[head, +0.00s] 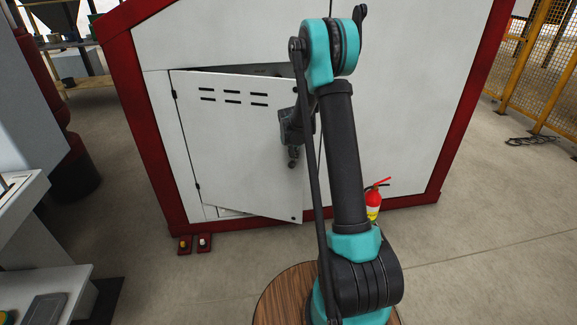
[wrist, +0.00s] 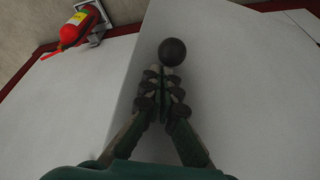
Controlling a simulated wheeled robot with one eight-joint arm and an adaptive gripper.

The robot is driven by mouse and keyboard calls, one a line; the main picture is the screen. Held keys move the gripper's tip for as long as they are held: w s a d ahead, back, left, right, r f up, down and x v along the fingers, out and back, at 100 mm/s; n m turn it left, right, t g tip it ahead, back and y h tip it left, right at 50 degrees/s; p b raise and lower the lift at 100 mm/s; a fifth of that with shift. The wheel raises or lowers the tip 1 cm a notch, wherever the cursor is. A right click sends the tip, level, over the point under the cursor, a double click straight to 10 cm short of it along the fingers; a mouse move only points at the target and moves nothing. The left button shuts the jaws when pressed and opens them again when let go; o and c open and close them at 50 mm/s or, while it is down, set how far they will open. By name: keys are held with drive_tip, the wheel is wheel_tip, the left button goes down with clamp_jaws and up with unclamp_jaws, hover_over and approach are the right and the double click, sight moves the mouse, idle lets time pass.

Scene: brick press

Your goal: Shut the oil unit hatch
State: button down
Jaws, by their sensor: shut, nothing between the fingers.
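The oil unit hatch (head: 235,140) is a white door with dark slots in the front of a white unit with a red frame. It is hinged on its left side and stands ajar, its right edge away from the unit. My gripper (head: 292,163) is in front of the hatch near its right edge, partly hidden by my arm. In the wrist view its fingers (wrist: 161,78) are together and empty, just beside a dark round knob (wrist: 172,52) on the hatch's face (wrist: 240,80). I cannot tell whether they touch the knob.
Grey machinery (head: 30,215) stands at the left.

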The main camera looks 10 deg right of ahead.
drive_tip(key=w+d+n+y, duration=0.1)
drive_tip(key=w+d+n, duration=0.1)
drive_tip(key=w, duration=0.9)
drive_tip(key=w+d+n, duration=0.3)
drive_tip(key=w, duration=0.8)
drive_tip(key=shift+w+d+y, duration=0.35)
drive_tip(key=shift+w+y, duration=0.05)
